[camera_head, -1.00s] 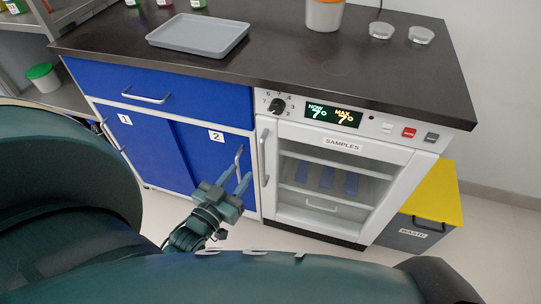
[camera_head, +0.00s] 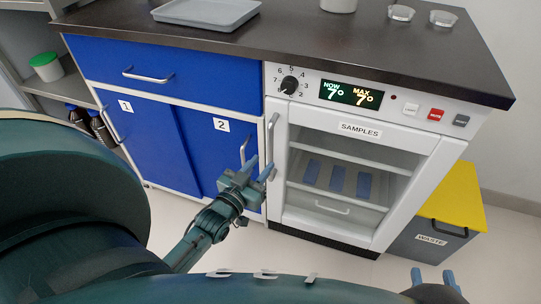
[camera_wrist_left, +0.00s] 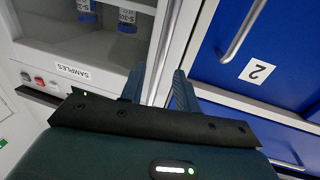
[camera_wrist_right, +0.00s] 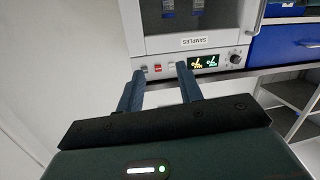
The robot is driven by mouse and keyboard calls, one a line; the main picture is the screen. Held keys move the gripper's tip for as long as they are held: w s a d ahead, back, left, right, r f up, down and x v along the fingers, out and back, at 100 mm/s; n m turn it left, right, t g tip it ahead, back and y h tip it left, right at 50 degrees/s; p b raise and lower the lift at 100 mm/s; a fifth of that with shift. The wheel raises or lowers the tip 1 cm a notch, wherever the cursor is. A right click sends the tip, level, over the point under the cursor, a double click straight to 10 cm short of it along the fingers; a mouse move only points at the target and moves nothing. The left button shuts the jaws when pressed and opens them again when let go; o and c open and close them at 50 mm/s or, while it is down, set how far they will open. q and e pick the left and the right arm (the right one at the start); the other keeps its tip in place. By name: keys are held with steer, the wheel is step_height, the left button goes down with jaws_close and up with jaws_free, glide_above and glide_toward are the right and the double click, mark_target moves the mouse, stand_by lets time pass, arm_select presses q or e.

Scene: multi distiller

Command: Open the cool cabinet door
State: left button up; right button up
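The cool cabinet (camera_head: 352,180) is white with a glass door labelled SAMPLES, and its door is shut. Its vertical handle (camera_head: 271,140) is on the door's left edge; it also shows in the left wrist view (camera_wrist_left: 168,50). My left gripper (camera_head: 257,170) is open just in front of the handle's lower part. In the left wrist view the handle runs between the spread fingers (camera_wrist_left: 156,90), with no closed grip on it. My right gripper (camera_head: 435,280) is open and empty at the lower right, well away from the door; the right wrist view shows its fingers apart (camera_wrist_right: 158,88).
Blue cupboard doors marked 1 (camera_head: 130,140) and 2 (camera_head: 207,150), with their own handles, adjoin on the left. A yellow-lidded waste bin (camera_head: 440,225) stands to the right. A dark countertop (camera_head: 300,40) with a grey tray (camera_head: 205,13) lies above.

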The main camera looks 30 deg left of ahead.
mark_target(269, 155)
arm_select(q)
steer(key=w+b, duration=0.1)
steer(key=w, duration=0.4)
steer(key=shift+w+a, duration=0.1)
steer(key=shift+w, duration=0.25)
arm_select(e)
steer(key=shift+a+n+t+y, duration=0.3)
steer(key=shift+t+y, duration=0.1)
steer(key=shift+t, duration=0.1)
arm_select(q)
steer(key=shift+c, duration=0.4)
arm_select(e)
steer(key=shift+r, duration=0.1)
arm_select(q)
jaws_close()
